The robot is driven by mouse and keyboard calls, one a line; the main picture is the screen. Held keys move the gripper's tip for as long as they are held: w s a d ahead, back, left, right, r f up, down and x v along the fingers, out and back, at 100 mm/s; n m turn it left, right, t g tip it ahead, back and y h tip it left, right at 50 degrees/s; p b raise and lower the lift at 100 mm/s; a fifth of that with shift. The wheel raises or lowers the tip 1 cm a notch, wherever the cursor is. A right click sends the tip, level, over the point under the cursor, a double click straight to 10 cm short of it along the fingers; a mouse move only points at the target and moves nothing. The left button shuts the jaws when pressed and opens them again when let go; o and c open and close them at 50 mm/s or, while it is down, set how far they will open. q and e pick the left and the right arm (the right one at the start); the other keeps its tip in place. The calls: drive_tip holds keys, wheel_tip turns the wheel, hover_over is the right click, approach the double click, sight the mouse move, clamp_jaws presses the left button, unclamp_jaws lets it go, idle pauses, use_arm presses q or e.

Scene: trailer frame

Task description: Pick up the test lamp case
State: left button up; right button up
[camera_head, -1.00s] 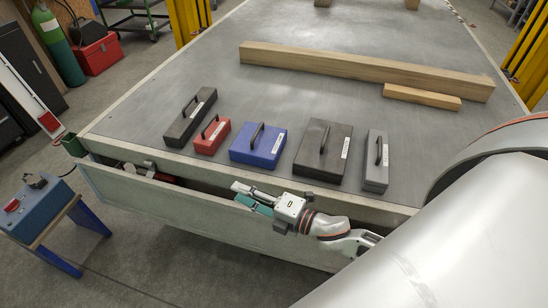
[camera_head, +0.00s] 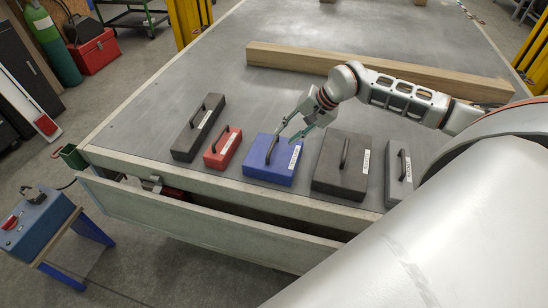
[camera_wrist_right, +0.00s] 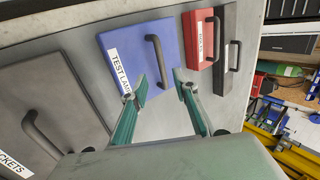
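The test lamp case is the blue case (camera_head: 267,172) with a black handle (camera_head: 271,149) and a white label, lying on the trailer bed. In the right wrist view the label on the blue case (camera_wrist_right: 133,42) reads "TEST LA", the rest being hard to make out. My right gripper (camera_head: 287,132) is open and empty, above the far side of the blue case. My left gripper is not in view.
A red case (camera_head: 223,148) and a long black case (camera_head: 197,132) lie to the left. A dark grey case (camera_head: 336,180) and a narrow grey case (camera_head: 399,185) lie to the right. A long timber beam (camera_head: 300,59) lies behind. An open side panel (camera_head: 200,222) hangs in front.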

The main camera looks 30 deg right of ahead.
sight(274, 144)
drive_tip(key=shift+w+p+x, duration=0.1)
drive_tip(key=shift+p+x, duration=0.15)
drive_tip(key=shift+x, duration=1.35)
drive_tip(key=shift+w+p+x, duration=0.15)
drive_tip(key=shift+p+x, duration=0.05)
drive_tip(key=shift+x, duration=1.4)
drive_tip(key=shift+d+r, duration=0.1)
clamp_jaws()
